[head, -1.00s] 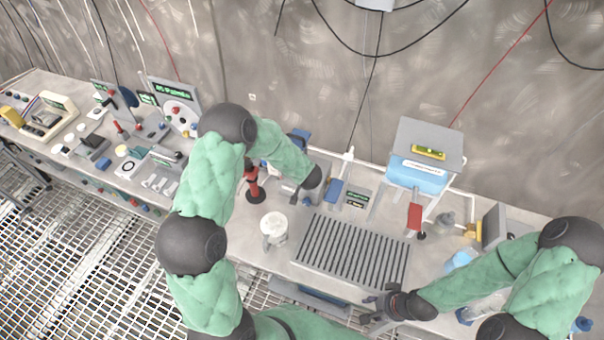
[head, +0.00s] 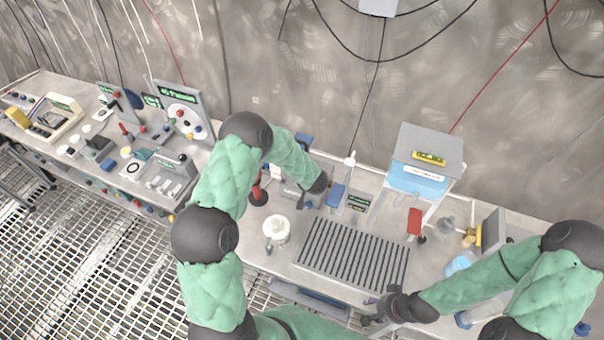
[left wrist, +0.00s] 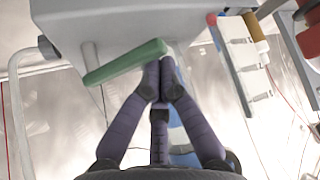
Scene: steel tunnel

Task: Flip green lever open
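The green lever (left wrist: 125,62) is a straight bar in the left wrist view, slanting up to the right beneath a grey box (left wrist: 120,25). My left gripper (left wrist: 161,77) has its dark fingertips together, right at the lever's right end. I cannot tell whether they touch it, and nothing shows between them.
The grey slatted tray (head: 352,252) and a white cup (head: 276,232) are on the bench near my left arm. A stand with a blue container (head: 418,180) and a red-handled part (head: 414,222) stand to the right. Panels and devices crowd the bench's left.

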